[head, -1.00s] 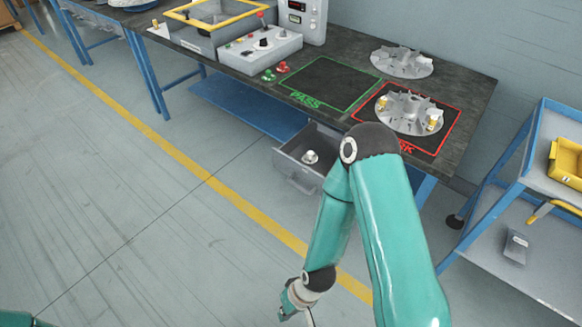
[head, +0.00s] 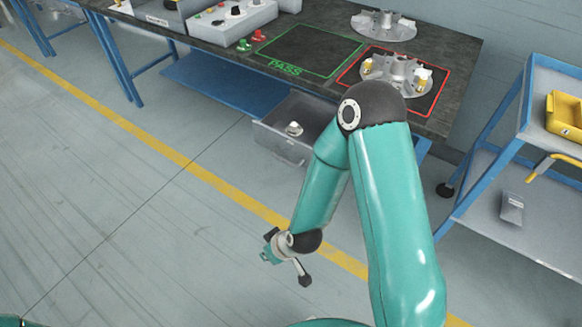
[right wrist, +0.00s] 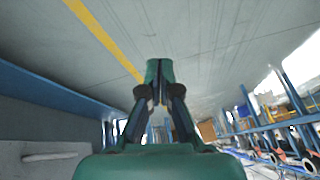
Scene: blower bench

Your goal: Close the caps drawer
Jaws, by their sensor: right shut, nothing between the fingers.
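The grey caps drawer (head: 284,147) stands pulled out under the bench top, with a small white cap-like part (head: 294,128) inside. In the right wrist view a grey panel with a pale handle, apparently the drawer front (right wrist: 45,170), shows at lower left. My right gripper (head: 268,257) is low in front of the drawer, over the floor and apart from it. In the right wrist view its fingers (right wrist: 157,85) are together with nothing between them. My right arm hides the drawer's right end. My left gripper is not in view.
The bench top (head: 455,75) carries finned metal impellers (head: 395,72), a green PASS square (head: 310,50), and a control box (head: 230,22). A blue cart (head: 500,165) with a yellow bin (head: 565,115) stands at right. The floor left of the drawer is clear.

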